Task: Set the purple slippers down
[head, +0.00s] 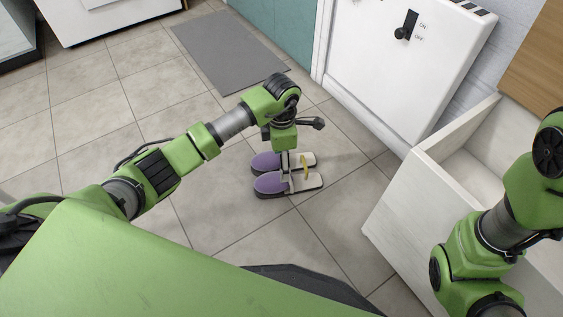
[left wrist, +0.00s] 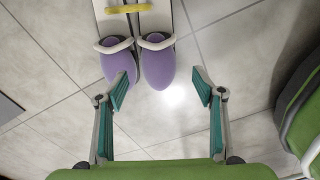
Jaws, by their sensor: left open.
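The pair of purple slippers (head: 269,161) sits side by side on the tiled floor, with purple toes and pale soles. A yellow bar (head: 306,168) lies across the pale part. In the left wrist view the purple toes (left wrist: 158,66) and the yellow bar (left wrist: 128,8) show at the top. My left gripper (head: 290,162) points down over the slippers. In the left wrist view its jaws (left wrist: 161,86) are spread apart, with nothing clamped between them. The right arm shows at the right edge, but its gripper is out of view.
A grey mat (head: 225,50) lies on the floor behind. A white wooden basin (head: 405,190) stands to the right, and a white panel with an ON/OFF switch (head: 405,28) stands behind it. The floor tiles left of the slippers are clear.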

